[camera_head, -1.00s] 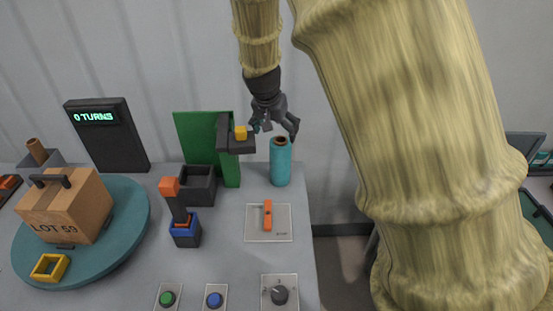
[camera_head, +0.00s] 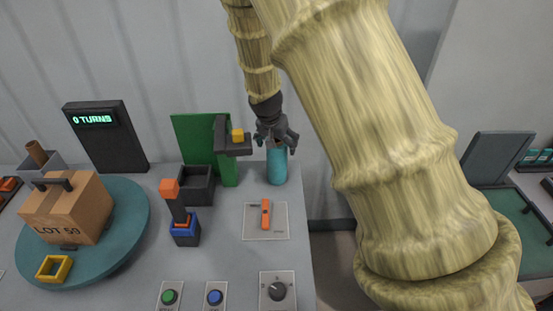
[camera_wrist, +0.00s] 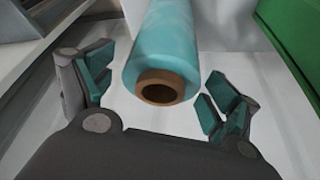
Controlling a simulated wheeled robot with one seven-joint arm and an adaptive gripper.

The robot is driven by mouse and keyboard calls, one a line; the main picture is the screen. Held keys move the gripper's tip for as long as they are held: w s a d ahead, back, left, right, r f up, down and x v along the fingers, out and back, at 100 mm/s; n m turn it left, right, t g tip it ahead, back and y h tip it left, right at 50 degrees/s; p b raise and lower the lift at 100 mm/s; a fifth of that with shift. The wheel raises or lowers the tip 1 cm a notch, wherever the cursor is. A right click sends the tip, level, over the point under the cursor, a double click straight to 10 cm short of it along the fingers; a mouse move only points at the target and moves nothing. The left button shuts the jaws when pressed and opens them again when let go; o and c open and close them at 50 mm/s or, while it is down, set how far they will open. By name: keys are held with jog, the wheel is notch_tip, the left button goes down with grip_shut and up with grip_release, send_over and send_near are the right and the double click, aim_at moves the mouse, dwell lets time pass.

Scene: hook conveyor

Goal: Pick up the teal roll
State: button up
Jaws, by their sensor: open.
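The teal roll (camera_head: 277,166) stands upright at the back right of the grey table, its top partly hidden by my gripper in the head view. In the wrist view the teal roll (camera_wrist: 163,40) shows its brown core end facing the camera, between my fingers. My gripper (camera_head: 276,143) is over the top of the roll, with a finger to each side. In the wrist view my gripper (camera_wrist: 165,95) is open, its teal-padded fingers apart from the roll, with a gap on both sides.
A green panel (camera_head: 203,135) with a dark bracket and yellow block (camera_head: 238,136) stands close left of the roll. An orange-handled switch plate (camera_head: 280,222) lies in front. A turntable (camera_head: 128,215) bears a cardboard box (camera_head: 68,207). The table's right edge is near the roll.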

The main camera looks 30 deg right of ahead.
jog(key=shift+p+x, duration=0.35)
jog(key=shift+x, duration=0.95)
grip_shut()
jog(key=shift+r, duration=0.1)
